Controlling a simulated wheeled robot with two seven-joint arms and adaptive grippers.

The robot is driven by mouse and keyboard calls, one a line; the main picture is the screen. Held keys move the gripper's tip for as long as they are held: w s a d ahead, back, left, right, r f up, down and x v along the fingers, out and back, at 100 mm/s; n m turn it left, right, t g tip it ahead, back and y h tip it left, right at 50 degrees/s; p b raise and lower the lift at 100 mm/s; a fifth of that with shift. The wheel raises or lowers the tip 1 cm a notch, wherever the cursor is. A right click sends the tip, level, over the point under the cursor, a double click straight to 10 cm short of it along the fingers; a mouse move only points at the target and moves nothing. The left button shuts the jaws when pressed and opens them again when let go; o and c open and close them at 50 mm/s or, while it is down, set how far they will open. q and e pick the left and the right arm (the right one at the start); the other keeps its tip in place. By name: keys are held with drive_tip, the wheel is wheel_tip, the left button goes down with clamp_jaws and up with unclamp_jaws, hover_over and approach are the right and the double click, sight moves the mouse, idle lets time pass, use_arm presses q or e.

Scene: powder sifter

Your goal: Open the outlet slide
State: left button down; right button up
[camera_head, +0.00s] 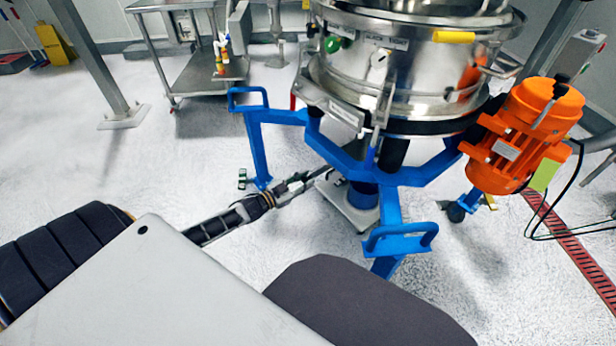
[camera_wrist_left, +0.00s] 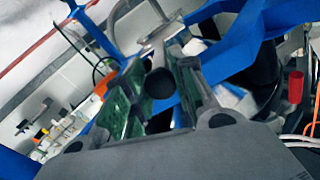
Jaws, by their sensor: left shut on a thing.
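The powder sifter (camera_head: 400,85) is a round steel vessel on a blue frame (camera_head: 345,165). My left gripper (camera_head: 318,177) reaches in from the left, low beside the blue frame, under the vessel. In the left wrist view a round black knob (camera_wrist_left: 160,83) sits between the green-padded fingers of my left gripper (camera_wrist_left: 160,65), and they are shut on it. It looks like the handle of the outlet slide. The slide plate itself is hidden in the head view, so its position cannot be told. A black outlet sleeve (camera_head: 393,152) hangs below the vessel. My right gripper is not in view.
A blue container (camera_head: 363,196) stands on a grey base (camera_head: 340,207) under the sifter. An orange motor (camera_head: 525,135) juts out on the right. Blue handles and legs crowd the gripper. A steel table (camera_head: 205,80) stands at the back left. The floor at left is free.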

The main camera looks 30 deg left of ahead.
use_arm(q)
drive_tip(key=shift+s, duration=0.1)
drive_tip(key=c, duration=1.1)
unclamp_jaws()
drive_tip(key=shift+c, duration=0.2)
drive_tip(key=shift+s+a, duration=0.1)
drive_tip(key=shift+s, duration=0.1)
drive_tip(key=v, duration=1.1)
drive_tip(key=shift+s, duration=0.25)
drive_tip(key=shift+a, duration=0.1)
